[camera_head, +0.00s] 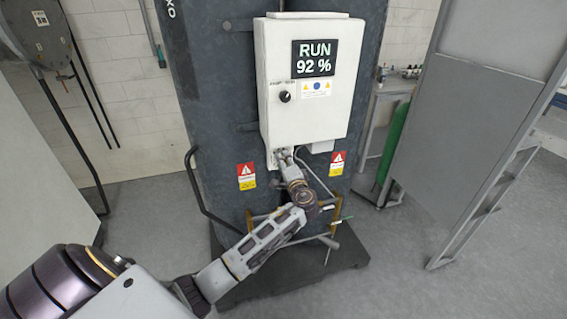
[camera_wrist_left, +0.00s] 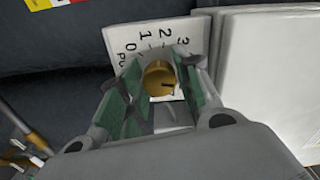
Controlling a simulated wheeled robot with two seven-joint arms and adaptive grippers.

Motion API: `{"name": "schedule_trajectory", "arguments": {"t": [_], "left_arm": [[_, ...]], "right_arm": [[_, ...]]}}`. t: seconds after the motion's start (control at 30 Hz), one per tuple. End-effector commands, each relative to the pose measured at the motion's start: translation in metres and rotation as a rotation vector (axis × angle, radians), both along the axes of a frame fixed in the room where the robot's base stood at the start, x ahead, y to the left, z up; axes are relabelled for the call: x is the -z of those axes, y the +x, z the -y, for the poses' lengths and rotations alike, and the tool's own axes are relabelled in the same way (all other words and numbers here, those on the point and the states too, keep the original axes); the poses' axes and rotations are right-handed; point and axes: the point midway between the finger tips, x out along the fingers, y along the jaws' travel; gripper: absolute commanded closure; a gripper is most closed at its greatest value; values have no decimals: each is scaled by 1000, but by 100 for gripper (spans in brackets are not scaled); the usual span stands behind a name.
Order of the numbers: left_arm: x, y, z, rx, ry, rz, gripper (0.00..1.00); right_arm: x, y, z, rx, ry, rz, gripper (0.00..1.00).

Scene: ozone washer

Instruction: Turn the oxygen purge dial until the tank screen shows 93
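The tank screen (camera_head: 315,58) on the white control box reads RUN 92 %. The brass oxygen purge dial (camera_wrist_left: 158,78) shows in the left wrist view, with a dark mark toward its lower right. It sits on a white plate (camera_wrist_left: 126,38) with the numbers 0 to 3; the lettering is partly covered. My left gripper (camera_head: 283,158) is under the control box. In the left wrist view its green-padded fingers (camera_wrist_left: 161,85) stand on both sides of the dial and appear closed against it. In the head view the gripper hides the dial. My right gripper is not seen.
Warning labels (camera_head: 246,176) flank my gripper. Yellowish pipes and a valve handle (camera_head: 327,241) lie below. A grey panel (camera_head: 465,150) stands right.

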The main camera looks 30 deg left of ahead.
Motion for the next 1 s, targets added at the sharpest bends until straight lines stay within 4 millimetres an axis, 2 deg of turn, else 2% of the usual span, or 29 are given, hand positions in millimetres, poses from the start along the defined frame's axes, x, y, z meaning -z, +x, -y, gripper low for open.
{"name": "schedule_trajectory", "arguments": {"t": [0.03,0.1,0.57,0.77,1.0], "left_arm": [[0,0,0,-1,0,0,56],[0,0,-1,-2,0,0,50],[1,-3,2,-4,-1,-1,50],[1,-14,16,-2,-2,-2,50],[1,-36,41,-2,-2,-1,50]], "right_arm": [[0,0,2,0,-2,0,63],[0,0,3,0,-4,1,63],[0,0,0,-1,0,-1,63],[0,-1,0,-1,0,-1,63],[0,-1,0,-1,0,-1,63]]}}
